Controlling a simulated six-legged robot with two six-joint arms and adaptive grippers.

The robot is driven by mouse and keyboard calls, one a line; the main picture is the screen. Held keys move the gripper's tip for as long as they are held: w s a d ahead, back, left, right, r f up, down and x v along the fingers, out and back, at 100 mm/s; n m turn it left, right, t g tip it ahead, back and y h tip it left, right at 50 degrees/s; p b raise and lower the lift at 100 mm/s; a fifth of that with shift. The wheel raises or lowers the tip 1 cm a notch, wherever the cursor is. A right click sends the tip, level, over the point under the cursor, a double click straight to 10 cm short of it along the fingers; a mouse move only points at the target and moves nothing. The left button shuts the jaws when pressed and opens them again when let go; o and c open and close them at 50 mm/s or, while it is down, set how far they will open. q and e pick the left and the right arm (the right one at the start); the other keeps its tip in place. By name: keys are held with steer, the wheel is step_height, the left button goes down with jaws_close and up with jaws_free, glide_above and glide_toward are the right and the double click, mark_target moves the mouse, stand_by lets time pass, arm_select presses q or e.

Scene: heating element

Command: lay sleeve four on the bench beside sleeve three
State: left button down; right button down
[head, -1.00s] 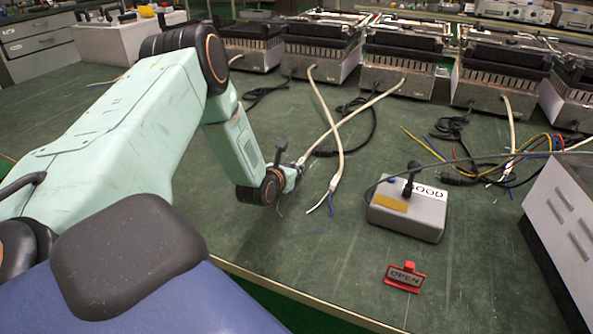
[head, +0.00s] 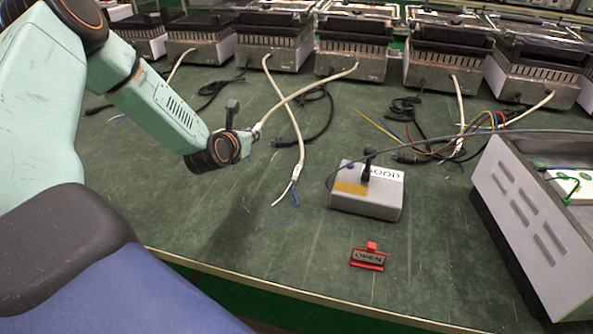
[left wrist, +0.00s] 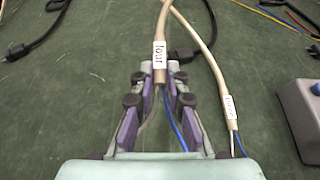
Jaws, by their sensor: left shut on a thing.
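Sleeve four (left wrist: 160,52) is a pale cable sleeve with a white "four" label and thin white and blue wires at its end. My left gripper (left wrist: 160,78) is shut on it, with the wires running back between the fingers. In the head view, my left gripper (head: 248,135) is at the sleeve's near end, low over the green bench (head: 250,235). Whether the sleeve touches the bench is unclear. Sleeve three (left wrist: 231,108) lies to the right, apart from the fingers; it also shows in the head view (head: 297,170). The two pale cables cross farther back. My right gripper is not in view.
A grey box marked GOOD (head: 365,202) stands right of sleeve three, with a red OPEN sign (head: 370,257) in front. Heater units (head: 352,62) line the back. A large grey case (head: 535,225) and coloured wires (head: 430,140) are at right. Bare bench lies in front of the sleeves.

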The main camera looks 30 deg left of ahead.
mark_target(253, 175)
arm_select(q)
steer(key=shift+s+d+b, duration=0.25)
steer(key=shift+s, duration=0.2)
steer(key=shift+s+d+b, duration=0.2)
steer(key=shift+s+b, duration=0.05)
steer(key=shift+s, duration=0.2)
step_height(253, 175, down, 10)
steer(key=b, duration=0.4)
steer(key=shift+r+b, duration=0.1)
steer(key=shift+b, duration=0.3)
steer(key=shift+f, duration=0.2)
steer(key=shift+r, duration=0.1)
steer(key=shift+f+b, duration=0.2)
steer(key=shift+b, duration=0.1)
steer(key=c, duration=1.3)
jaws_free()
steer(key=shift+c, duration=0.2)
